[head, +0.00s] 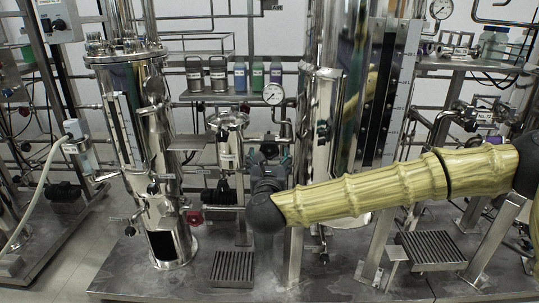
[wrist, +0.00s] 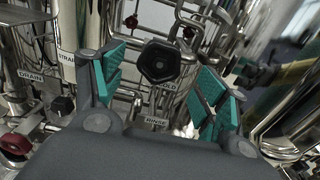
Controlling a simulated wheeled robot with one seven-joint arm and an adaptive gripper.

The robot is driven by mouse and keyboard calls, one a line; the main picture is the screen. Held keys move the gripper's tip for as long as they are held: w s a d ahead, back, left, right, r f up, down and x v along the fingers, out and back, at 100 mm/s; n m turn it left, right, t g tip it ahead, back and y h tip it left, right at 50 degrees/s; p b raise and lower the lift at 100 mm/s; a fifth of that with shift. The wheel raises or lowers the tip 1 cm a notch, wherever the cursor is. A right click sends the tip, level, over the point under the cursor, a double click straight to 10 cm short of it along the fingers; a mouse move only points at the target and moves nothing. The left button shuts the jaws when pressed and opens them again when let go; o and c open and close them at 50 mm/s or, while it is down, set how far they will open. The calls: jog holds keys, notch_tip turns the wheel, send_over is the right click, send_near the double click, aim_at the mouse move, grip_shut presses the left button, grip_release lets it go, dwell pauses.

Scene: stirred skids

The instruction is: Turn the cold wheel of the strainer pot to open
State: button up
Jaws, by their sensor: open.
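In the wrist view a black lobed handwheel (wrist: 160,62) faces me, with a label reading "OLD" (wrist: 169,97) just below it, its first letter hidden. My gripper (wrist: 161,72) is open with its teal pads on either side of the wheel, and there is a visible gap on both sides. I cannot tell how deep the wheel is between the pads. In the head view my gripper (head: 271,160) points away from the camera and the wheel is hidden behind it. A steel pot with a lid (head: 228,119) stands to its left; its label is too small to read.
In the wrist view a "RINSE" label (wrist: 157,121) is below the wheel, and a "DRAIN" label (wrist: 31,75) and a red wheel (wrist: 15,142) are at left. In the head view a tall steel column (head: 150,150) stands left and a gauge (head: 273,94) hangs above my gripper.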

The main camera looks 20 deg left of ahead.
aim_at(269, 151)
jog(key=shift+b+x, duration=0.75)
jog(key=shift+x, duration=2)
jog(key=c, duration=1)
